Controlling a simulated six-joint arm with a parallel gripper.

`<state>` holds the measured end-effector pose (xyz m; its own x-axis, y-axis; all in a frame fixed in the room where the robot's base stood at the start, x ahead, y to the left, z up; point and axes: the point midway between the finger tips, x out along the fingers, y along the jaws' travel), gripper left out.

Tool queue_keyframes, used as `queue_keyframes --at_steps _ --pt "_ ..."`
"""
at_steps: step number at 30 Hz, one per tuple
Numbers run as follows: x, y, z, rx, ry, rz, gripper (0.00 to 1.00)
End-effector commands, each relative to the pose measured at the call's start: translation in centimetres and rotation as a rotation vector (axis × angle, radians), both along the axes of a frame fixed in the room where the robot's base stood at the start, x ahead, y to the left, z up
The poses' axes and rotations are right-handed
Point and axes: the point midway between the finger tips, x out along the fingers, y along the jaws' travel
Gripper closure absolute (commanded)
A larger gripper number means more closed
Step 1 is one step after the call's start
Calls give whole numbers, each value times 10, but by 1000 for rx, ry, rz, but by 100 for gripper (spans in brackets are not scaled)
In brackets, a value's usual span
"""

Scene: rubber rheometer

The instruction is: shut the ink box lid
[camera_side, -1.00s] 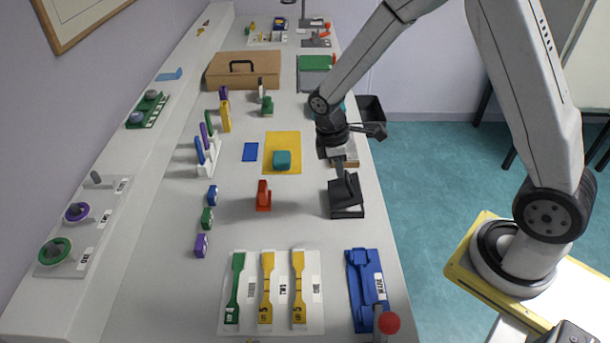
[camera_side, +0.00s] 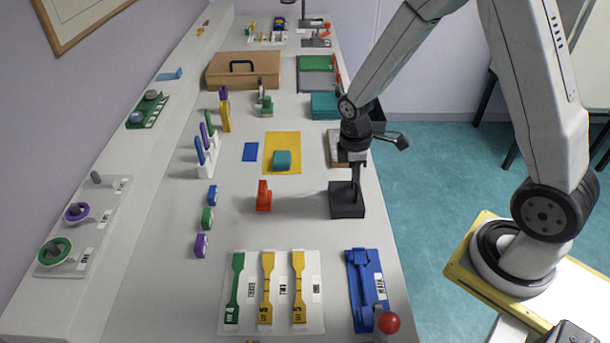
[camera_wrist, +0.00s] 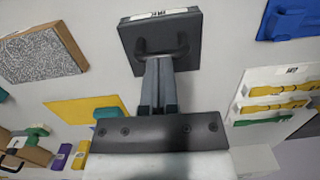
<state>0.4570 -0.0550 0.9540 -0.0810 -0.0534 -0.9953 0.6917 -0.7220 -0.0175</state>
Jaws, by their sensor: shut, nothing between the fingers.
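The ink box (camera_side: 340,208) is a black square box near the right edge of the bench. Its lid looks flat and down on it in the side view. In the wrist view the black lid (camera_wrist: 188,28) fills the top middle, with a pale label along one edge and a dark loop-shaped handle. My gripper (camera_side: 356,186) points down over the box. Its shut fingers (camera_wrist: 158,62) are at the handle and hold nothing. I cannot tell whether the tips touch the lid. Any thin gap under the lid is hidden.
A blue fixture (camera_side: 362,285) with a red knob (camera_side: 389,323) stands in front of the box. A white tray (camera_side: 312,320) of dumbbell strips lies front left. A red clamp-like piece (camera_side: 264,196) stands to the left. A grey speckled block (camera_wrist: 42,55) shows in the wrist view.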

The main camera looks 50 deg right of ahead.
Motion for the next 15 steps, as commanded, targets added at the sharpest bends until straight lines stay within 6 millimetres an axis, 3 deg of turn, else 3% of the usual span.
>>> queue_keyframes --at_steps 8,15 --pt "2 1 2 -1 -1 0 100" --pt "9 8 17 0 -3 1 100"
